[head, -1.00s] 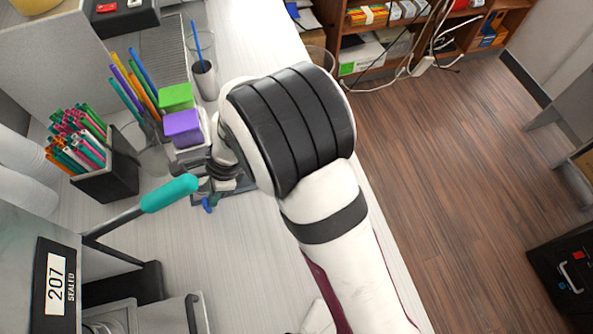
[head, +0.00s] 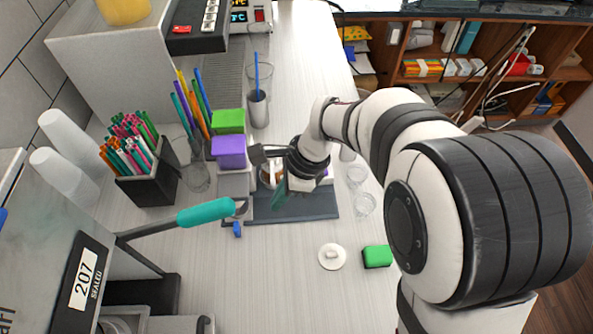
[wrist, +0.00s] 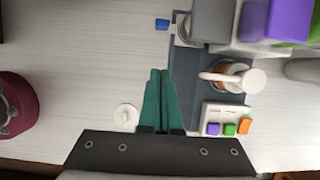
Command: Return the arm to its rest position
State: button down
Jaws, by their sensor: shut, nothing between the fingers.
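My gripper (head: 280,195) is over the counter, above the front edge of a dark mat (head: 315,212). In the wrist view its two teal fingers (wrist: 159,75) lie together, shut, with nothing between them. My arm reaches in from the right side of the head view, bent, with its large joint close to the camera. The fingers partly cover the mat and the things behind them in the head view.
The sealer's teal handle (head: 205,212) sticks out left of my gripper. Green (head: 228,121) and purple (head: 228,152) blocks stand behind. A white knobbed disc (head: 332,256) and green block (head: 377,256) lie in front. Clear cups (head: 364,205) stand right.

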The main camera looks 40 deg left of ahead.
jog(key=w+d+r+n+t, duration=0.1)
jog(key=d+r, duration=0.2)
jog(key=d, duration=0.3)
jog(key=w+d+r, duration=0.2)
jog(key=d+r, duration=0.1)
jog(key=d, duration=0.2)
jog(key=s+d+r+n+t, duration=0.1)
jog(key=s+d, duration=0.4)
jog(key=d, duration=0.5)
jog(key=s+d+r+n+t+h, duration=0.1)
jog(key=s+d, duration=0.4)
jog(key=d, duration=0.5)
